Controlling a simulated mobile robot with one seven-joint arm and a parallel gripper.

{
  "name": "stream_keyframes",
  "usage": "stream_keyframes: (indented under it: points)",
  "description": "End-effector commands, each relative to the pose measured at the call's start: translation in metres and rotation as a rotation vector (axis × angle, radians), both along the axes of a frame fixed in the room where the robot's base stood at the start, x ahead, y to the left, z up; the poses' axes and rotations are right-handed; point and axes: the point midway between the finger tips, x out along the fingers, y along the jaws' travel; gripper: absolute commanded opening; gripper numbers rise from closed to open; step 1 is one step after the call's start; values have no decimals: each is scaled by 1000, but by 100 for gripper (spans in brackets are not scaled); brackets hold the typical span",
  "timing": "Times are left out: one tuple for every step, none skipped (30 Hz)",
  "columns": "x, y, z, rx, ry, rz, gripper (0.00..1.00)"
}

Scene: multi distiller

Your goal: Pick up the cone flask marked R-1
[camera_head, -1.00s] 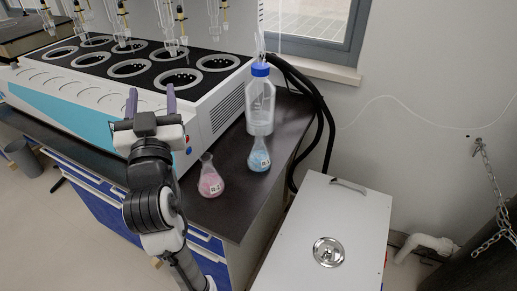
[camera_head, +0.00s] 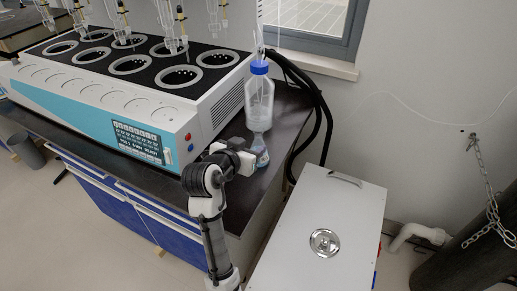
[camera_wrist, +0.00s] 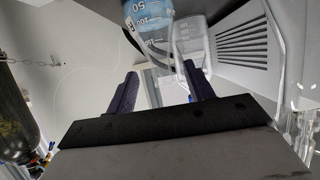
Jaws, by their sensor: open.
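A cone flask with blue liquid (camera_head: 261,157) stands upright on the dark bench, in front of the large clear bottle. Its label cannot be read now. In the wrist view the flask (camera_wrist: 150,28) shows at the top, with volume marks and blue content, ahead of the fingertips and partly cut off. My gripper (camera_head: 238,150) is beside the flask on its left in the head view, low over the bench. In the wrist view the gripper (camera_wrist: 160,70) has its two dark fingers apart with nothing held between them. The pink flask is not visible now; my arm covers its earlier place.
The blue-capped bottle (camera_head: 260,97) stands close behind the flask. The white distiller (camera_head: 165,90) with its glassware fills the bench to the left. Black hoses (camera_head: 318,115) run along the right bench edge. A white box (camera_head: 322,235) stands lower right.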

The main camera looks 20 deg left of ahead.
Motion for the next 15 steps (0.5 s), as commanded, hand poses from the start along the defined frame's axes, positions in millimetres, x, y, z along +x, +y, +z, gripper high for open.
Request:
stream_keyframes:
  points:
    - [4,-1,-2,0,2,-1,52]
    - [6,-1,-2,0,2,0,52]
    - [7,-1,-3,1,1,1,52]
    - [9,-2,-2,0,0,1,52]
    - [11,-2,-2,0,0,0,52]
    - [15,-4,-2,0,1,-1,52]
    - [19,-5,-2,0,2,-1,52]
    - [23,-5,-2,0,2,0,52]
    - [30,-7,-2,0,3,-1,52]
    - [34,-8,-2,0,2,0,52]
    - [39,-9,-3,0,3,-1,52]
    - [44,-10,-7,-1,2,0,52]
    - [48,-10,-9,-1,2,0,52]
    - [51,-11,-10,0,2,1,52]
    - [54,-12,-12,1,2,1,52]
